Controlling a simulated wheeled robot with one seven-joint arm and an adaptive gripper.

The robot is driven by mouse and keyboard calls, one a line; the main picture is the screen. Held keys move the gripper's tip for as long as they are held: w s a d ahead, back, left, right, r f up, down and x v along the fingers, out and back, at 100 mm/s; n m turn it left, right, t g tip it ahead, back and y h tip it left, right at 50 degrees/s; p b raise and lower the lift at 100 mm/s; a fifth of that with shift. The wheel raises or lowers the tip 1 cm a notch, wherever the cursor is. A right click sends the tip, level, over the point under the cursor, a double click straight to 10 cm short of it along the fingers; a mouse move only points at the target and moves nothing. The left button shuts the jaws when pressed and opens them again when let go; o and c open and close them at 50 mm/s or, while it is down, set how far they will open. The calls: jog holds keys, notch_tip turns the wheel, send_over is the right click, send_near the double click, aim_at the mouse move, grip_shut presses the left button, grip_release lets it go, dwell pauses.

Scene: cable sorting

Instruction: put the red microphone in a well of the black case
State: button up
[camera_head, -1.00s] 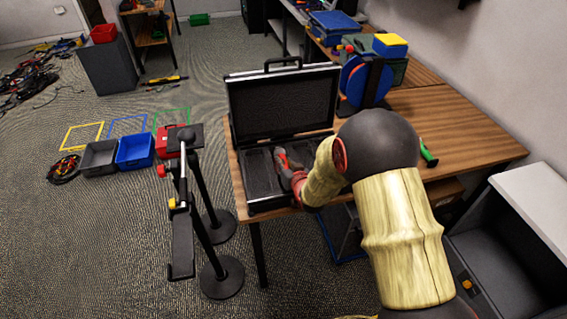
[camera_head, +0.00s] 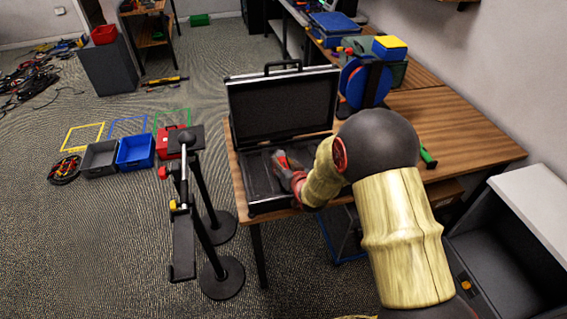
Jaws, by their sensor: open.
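The black case (camera_head: 256,206) lies open on the wooden table, its lid (camera_head: 282,104) raised at the back. Its dark wells (camera_head: 258,172) show at the left; my arm covers much of the right side. My gripper (camera_head: 281,160) is open, inside the case's outline and low over the wells. A small red patch shows at its fingers; I cannot tell whether this is the red microphone or part of the gripper. No other clear view of the microphone shows.
Black stands (camera_head: 208,225) rise from the floor left of the case. A blue reel (camera_head: 358,80) stands behind it on the table (camera_head: 465,130). A green-handled tool (camera_head: 428,157) lies right of my arm. Grey (camera_head: 100,158) and blue (camera_head: 135,151) bins sit on the floor.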

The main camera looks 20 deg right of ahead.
jog(key=p+v, duration=0.2)
jog(key=v, duration=0.9)
jog(key=shift+s+r, duration=0.25)
jog(key=shift+s, duration=0.05)
jog(key=s+d+r+g+h, duration=0.1)
jog(key=s+r+g, duration=0.1)
jog(key=s+r, duration=0.4)
jog(key=s+r+g+h, duration=0.1)
jog(key=s+r+g, duration=0.15)
jog(key=r, duration=0.65)
jog(key=s+a+r+g, duration=0.1)
jog(key=s+r, duration=0.2)
jog(key=s, duration=0.7)
jog(key=s+a+r+n+g, duration=0.1)
jog(key=s+r+g, duration=0.1)
jog(key=s, duration=0.9)
jog(key=shift+s+r+n+y, duration=0.3)
jog(key=shift+r+y, duration=0.1)
jog(key=shift+r, duration=0.4)
jog(key=shift+g, duration=0.25)
jog(key=shift+c, duration=0.4)
